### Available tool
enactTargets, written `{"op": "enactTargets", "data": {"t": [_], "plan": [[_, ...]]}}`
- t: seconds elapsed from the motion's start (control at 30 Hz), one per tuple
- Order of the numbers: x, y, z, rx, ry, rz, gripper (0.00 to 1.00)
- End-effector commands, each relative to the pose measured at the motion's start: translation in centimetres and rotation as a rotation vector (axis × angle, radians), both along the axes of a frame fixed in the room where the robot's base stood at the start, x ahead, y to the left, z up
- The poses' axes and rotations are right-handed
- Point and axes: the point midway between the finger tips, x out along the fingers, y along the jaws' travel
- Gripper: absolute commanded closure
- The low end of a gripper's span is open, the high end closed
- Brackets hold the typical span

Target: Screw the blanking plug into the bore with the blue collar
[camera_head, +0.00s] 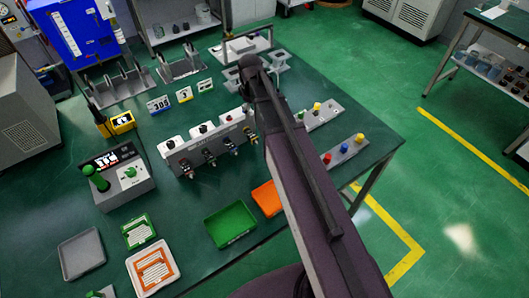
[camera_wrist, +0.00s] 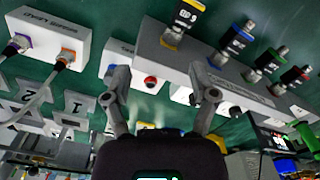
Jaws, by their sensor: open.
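In the head view the block (camera_head: 206,147) stands mid-table, left of my arm. My gripper is hidden there. I cannot make out which thing is the blanking plug.
A white box (camera_wrist: 45,38) with cabled connectors is at the wrist view's upper left. In the head view, a green tray (camera_head: 231,224), an orange tray (camera_head: 267,198) and a grey tray (camera_head: 81,254) lie in front. A control box (camera_head: 120,177) stands left. Plates with coloured knobs (camera_head: 345,151) lie right.

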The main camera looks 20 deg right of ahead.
Motion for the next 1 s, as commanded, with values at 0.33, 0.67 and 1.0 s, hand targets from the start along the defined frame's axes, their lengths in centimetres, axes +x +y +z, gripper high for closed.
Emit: {"op": "enactTargets", "data": {"t": [0.33, 0.67, 1.0], "plan": [[-4.8, 0.0, -1.7, 0.000, 0.000, -0.225, 0.26], [-8.9, 0.0, -3.1, 0.000, 0.000, -0.440, 0.26], [-13.0, -0.1, -4.4, 0.000, 0.000, -0.656, 0.26]]}}
